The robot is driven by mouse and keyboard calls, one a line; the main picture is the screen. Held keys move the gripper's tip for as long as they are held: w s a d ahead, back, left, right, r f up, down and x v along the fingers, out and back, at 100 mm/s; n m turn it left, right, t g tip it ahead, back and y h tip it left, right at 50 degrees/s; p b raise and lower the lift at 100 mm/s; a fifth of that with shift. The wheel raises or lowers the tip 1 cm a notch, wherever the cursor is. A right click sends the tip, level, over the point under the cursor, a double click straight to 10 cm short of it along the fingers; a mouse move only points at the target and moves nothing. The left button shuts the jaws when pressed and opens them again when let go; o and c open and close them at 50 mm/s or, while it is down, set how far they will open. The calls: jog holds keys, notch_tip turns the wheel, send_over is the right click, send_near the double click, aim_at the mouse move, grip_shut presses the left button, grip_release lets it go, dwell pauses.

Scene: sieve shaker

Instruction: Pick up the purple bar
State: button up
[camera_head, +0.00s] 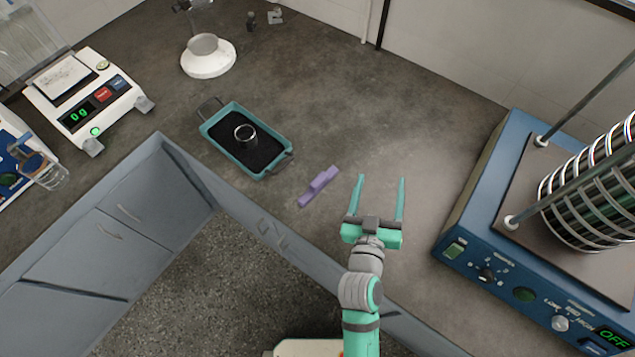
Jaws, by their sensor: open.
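The purple bar (319,187) lies on the grey countertop (390,128), slanting up to the right, with a raised block at its middle. It is close to the counter's front edge. My gripper (380,181) has two green fingers that are spread apart with nothing between them. It is to the right of the bar, with the fingers pointing toward the back of the counter. The bar is outside the fingers, a short way left of the left finger. I cannot tell the gripper's height above the counter.
A teal tray (207,124) with dark contents and a metal ring (245,133) stands left of the bar. A blue sieve shaker (467,219) with a sieve stack stands at the right. A scale (84,97) and a white-based stand (208,62) are at the left. The counter behind the bar is clear.

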jog(key=w+d+r+m+g+h, duration=0.6)
jog(key=w+d+r+m+h, duration=0.35)
jog(key=d+r+m, duration=0.4)
jog(key=m+g+y, duration=1)
jog(key=m+y, duration=0.3)
jog(key=y, duration=0.1)
send_over(319, 179)
notch_tip(319, 179, down, 8)
notch_tip(319, 179, down, 10)
jog(key=shift+f, duration=0.2)
jog(key=shift+c, duration=0.4)
